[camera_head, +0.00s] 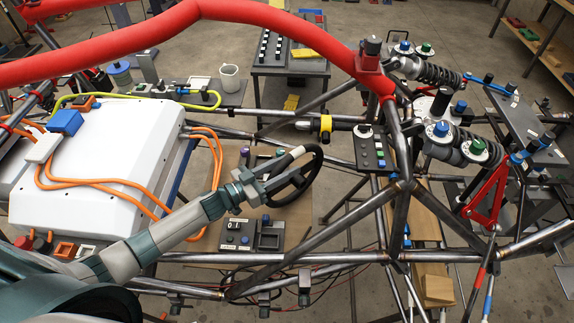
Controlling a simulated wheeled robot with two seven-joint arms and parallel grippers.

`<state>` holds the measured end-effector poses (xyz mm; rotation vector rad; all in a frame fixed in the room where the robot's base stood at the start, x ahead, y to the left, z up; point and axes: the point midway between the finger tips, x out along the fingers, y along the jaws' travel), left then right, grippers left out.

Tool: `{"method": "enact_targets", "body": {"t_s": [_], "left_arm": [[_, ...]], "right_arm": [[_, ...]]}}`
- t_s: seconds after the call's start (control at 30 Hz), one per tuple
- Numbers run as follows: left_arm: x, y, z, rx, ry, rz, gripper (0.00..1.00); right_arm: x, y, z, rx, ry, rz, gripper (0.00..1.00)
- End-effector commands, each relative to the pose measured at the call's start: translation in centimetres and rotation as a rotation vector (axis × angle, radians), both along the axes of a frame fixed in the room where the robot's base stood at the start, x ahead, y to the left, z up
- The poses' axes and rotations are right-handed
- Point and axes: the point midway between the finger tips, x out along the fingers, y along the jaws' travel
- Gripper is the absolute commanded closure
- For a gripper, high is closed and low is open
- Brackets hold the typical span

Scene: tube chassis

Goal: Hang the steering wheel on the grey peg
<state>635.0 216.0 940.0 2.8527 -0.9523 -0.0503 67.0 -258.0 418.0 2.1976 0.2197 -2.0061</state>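The black steering wheel (320,165) is near the middle of the head view, tilted. My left gripper (292,166) reaches it from the lower left. Its fingers overlap the wheel in the picture, and a pale tip shows near the upper rim. I cannot tell whether they are shut on the rim or only in front of it. The fingers and hand hide part of the wheel. I cannot pick out the grey peg with certainty among the grey parts. My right gripper is not in view.
A red padded tube (225,10) crosses the top. Metal chassis tubes (345,210) cross below and to the right. A white box (95,165) with orange cables fills the left. A yellow-collared part (326,126) is above the wheel, and a small control panel (237,234) below it.

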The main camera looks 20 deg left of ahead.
Motion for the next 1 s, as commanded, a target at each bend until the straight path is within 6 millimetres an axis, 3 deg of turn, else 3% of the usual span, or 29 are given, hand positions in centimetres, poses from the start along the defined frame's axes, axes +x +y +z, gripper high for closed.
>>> {"method": "enact_targets", "body": {"t_s": [0.6, 1.0], "left_arm": [[-7.8, 5.9, 0.0, 0.001, 0.002, 0.001, 0.6], [-8.8, 6.6, 0.0, -0.001, -0.001, 0.0, 0.6]], "right_arm": [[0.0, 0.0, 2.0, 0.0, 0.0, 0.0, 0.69], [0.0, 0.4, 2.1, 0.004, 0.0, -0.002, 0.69]]}}
